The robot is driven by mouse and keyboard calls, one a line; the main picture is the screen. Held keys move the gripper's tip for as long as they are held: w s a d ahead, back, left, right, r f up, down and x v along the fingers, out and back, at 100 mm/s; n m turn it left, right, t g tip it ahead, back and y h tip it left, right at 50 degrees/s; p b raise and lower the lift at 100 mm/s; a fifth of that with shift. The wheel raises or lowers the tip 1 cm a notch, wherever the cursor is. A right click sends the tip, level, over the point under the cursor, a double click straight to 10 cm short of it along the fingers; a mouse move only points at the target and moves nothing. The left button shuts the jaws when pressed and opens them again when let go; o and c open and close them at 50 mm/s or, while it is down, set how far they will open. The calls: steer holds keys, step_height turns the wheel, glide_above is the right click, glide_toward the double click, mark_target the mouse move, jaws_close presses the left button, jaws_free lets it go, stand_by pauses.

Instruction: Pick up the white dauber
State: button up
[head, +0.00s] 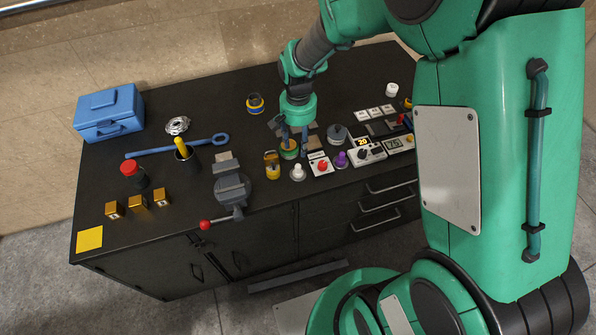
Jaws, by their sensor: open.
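The white dauber (298,173) appears to be the small white knobbed piece standing near the front edge of the black bench, between a yellow piece and a white box with a red knob. My gripper (291,143) is open and points down, behind and slightly left of the white dauber and apart from it in the picture. A round green-rimmed item (289,152) shows at its fingertips; I cannot tell whether they touch it. Its height above the bench is hard to judge.
A yellow piece (272,166), red-knob box (320,164) and purple piece (341,159) crowd the dauber. A grey vise (232,187) stands left. A dark-topped round item (337,134) is behind. Another white item (392,89) stands at the back right. The bench's back middle is clearer.

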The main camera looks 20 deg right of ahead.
mark_target(298, 166)
steer(key=shift+f+b, duration=0.35)
steer(key=shift+f, duration=3.95)
steer(key=shift+f, duration=2.6)
jaws_close()
